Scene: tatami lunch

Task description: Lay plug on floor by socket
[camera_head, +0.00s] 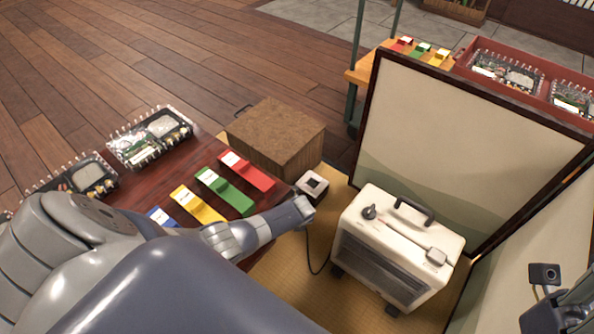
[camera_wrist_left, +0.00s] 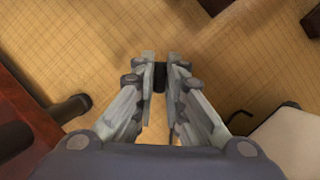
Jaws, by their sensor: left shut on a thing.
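My left gripper (camera_head: 304,208) reaches in from the left, low over the yellow tatami floor beside the dark red table. It is shut on the plug, a small dark piece between the fingertips in the left wrist view (camera_wrist_left: 160,78). The head view hides most of the plug behind the fingers. A black cord (camera_head: 310,255) hangs from there and curves toward the white heater (camera_head: 395,245).
A framed screen (camera_head: 455,140) rises behind the heater. The dark red table (camera_head: 150,188) holds coloured blocks and circuit units. A bare strip of tatami (camera_head: 300,290) lies between table and heater.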

